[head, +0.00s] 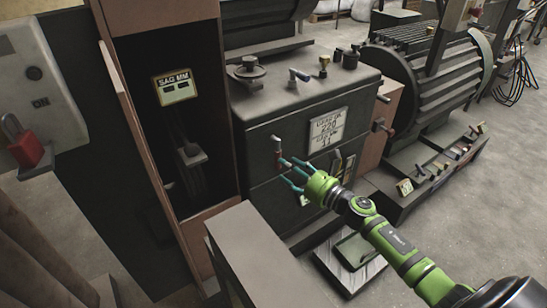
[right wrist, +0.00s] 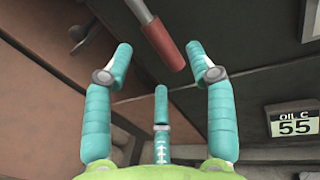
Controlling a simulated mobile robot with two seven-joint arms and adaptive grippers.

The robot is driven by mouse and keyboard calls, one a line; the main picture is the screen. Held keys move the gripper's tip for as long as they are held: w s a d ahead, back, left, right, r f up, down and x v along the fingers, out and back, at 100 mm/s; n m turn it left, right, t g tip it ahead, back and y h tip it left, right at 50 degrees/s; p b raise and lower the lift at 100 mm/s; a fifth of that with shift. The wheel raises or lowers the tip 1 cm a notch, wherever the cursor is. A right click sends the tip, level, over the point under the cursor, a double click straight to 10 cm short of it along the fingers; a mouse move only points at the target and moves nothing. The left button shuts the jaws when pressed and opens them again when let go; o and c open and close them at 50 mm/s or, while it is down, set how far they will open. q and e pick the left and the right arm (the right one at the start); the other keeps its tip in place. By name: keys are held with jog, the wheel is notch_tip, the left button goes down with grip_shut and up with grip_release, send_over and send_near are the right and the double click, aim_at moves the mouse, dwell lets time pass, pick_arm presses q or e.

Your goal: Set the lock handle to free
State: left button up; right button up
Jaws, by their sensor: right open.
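A lever with a red grip (head: 278,150) hangs on the front of the dark green machine cabinet (head: 258,115). It looks like the lock handle; no "free" marking is readable. In the right wrist view the red grip (right wrist: 165,45) points down and to the right, at the top between the fingertips. My right gripper (head: 290,170) is just below and right of the grip in the head view. Its three teal fingers are open and spread, and it also shows in the right wrist view (right wrist: 160,62). The fingers hold nothing; whether any fingertip touches the grip is unclear. My left gripper is out of view.
A grey block (head: 255,255) stands in front. An open narrow cabinet (head: 180,110) is to the left.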

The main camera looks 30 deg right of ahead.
aim_at(276, 160)
jog(key=shift+x, duration=2.65)
grip_shut()
